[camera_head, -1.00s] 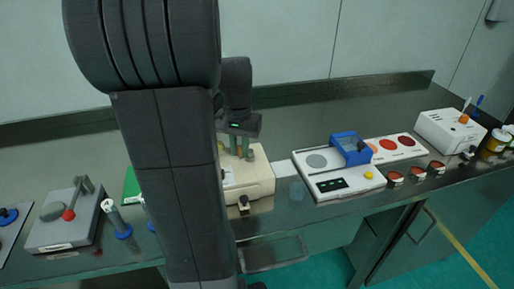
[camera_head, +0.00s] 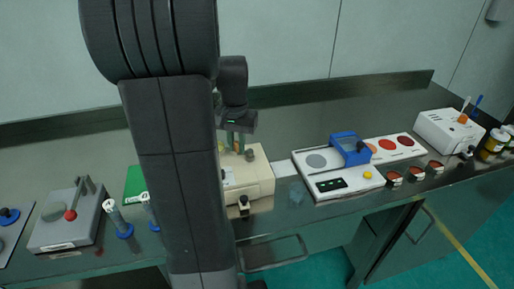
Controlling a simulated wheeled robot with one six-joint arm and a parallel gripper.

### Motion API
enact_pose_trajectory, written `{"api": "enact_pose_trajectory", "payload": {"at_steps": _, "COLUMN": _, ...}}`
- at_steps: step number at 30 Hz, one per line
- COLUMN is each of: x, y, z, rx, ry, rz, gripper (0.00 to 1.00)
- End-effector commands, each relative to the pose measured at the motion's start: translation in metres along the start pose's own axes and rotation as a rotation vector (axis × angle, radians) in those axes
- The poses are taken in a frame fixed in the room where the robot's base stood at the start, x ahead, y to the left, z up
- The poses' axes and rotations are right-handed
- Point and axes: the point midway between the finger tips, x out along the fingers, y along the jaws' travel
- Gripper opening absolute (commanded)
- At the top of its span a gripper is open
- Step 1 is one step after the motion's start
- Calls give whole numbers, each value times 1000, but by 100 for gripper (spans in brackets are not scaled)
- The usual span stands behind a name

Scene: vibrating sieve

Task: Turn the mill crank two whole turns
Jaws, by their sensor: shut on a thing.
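A cream mill box (camera_head: 258,182) stands on the dark bench, its left part hidden behind my arm. My gripper (camera_head: 239,146) points down over the top of the box, near its back left. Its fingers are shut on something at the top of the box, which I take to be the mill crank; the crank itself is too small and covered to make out. A small dark knob (camera_head: 249,156) shows just right of the fingers. A dark knob (camera_head: 244,203) sits at the front of the box.
A white panel with a blue frame (camera_head: 345,149) lies to the right. Several small red cups (camera_head: 394,178) and a white box (camera_head: 450,133) stand further right. A grey device with a red ball lever (camera_head: 70,214) and blue-based tubes (camera_head: 121,225) are at left.

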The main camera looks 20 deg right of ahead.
Motion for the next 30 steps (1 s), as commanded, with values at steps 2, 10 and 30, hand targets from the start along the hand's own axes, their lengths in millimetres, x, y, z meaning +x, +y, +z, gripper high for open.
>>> {"api": "enact_pose_trajectory", "payload": {"at_steps": 2, "x": 0, "y": -1, "z": -5, "rx": 1, "ry": -2, "rz": 1, "gripper": 6}}
{"api": "enact_pose_trajectory", "payload": {"at_steps": 10, "x": 1, "y": -3, "z": -10, "rx": 0, "ry": -2, "rz": 1, "gripper": 6}}
{"api": "enact_pose_trajectory", "payload": {"at_steps": 30, "x": 3, "y": 0, "z": -26, "rx": 0, "ry": -4, "rz": 2, "gripper": 6}}
